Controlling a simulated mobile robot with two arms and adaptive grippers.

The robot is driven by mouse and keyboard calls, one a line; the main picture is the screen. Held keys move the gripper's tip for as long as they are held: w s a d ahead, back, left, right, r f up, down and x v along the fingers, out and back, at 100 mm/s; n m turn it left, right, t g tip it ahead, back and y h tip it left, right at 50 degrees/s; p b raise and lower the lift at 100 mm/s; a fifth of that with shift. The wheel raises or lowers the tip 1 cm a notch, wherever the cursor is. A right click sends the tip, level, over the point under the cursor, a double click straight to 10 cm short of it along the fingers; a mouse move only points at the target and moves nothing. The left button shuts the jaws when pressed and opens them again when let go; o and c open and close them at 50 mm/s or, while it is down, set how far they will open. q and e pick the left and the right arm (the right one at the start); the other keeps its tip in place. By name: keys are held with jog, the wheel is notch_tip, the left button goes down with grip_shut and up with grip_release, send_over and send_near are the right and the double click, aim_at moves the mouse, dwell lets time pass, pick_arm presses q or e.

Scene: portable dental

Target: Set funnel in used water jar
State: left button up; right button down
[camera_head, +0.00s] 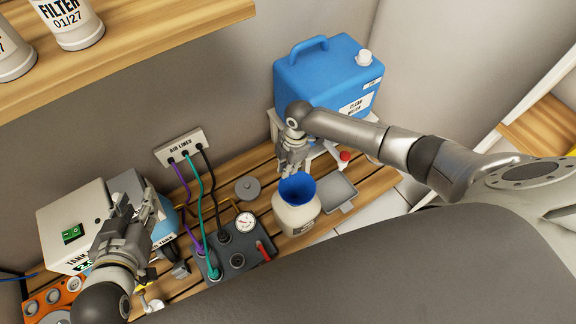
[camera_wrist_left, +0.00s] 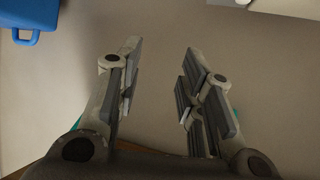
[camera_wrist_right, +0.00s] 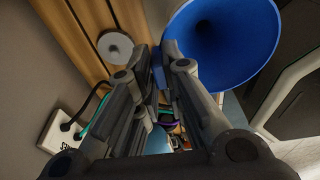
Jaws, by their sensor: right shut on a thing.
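The blue funnel (camera_head: 297,188) sits at the mouth of the white used water jar (camera_head: 297,213) in the head view. Its wide cone (camera_wrist_right: 222,42) fills the upper right of the right wrist view. My right gripper (camera_head: 291,170) is shut on the funnel's rim, just behind the jar; it also shows in the right wrist view (camera_wrist_right: 158,75). The funnel's spout is hidden, so I cannot tell how deep it sits. My left gripper (camera_head: 140,212) is open and empty, beside the white tank box; its spread fingers show in the left wrist view (camera_wrist_left: 160,75).
A blue clean water canister (camera_head: 328,80) stands on a stand behind the jar. A grey lid (camera_head: 248,188) lies left of the jar and a grey tray (camera_head: 338,192) right of it. A control block (camera_head: 238,257) with a gauge and hoses stands to the left, below the air lines socket (camera_head: 181,147).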

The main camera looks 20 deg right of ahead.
pick_arm(q)
jog(key=shift+w+r, duration=0.15)
jog(key=shift+r, duration=0.1)
pick_arm(e)
jog(key=shift+f, duration=0.1)
pick_arm(q)
jog(key=shift+w+d+r+t, duration=0.1)
jog(key=shift+w+r+t, duration=0.1)
jog(key=shift+t, duration=0.1)
pick_arm(e)
jog(key=shift+f, duration=0.1)
pick_arm(q)
jog(key=shift+w+d+r, duration=0.1)
jog(key=shift+w+r, duration=0.05)
jog(key=shift+r, duration=0.15)
pick_arm(e)
jog(key=shift+f, duration=0.1)
pick_arm(q)
jog(key=shift+w+d+r+t+h+b, duration=0.15)
jog(key=shift+w+r+t+b, duration=0.1)
jog(key=shift+r+t, duration=0.15)
jog(key=shift+w+d+r+t+h+b, duration=0.15)
jog(key=shift+w+r+t, duration=0.15)
jog(key=shift+r, duration=0.2)
pick_arm(e)
jog(key=shift+f, duration=0.4)
jog(key=c, duration=1.5)
grip_release()
jog(key=shift+o, duration=0.2)
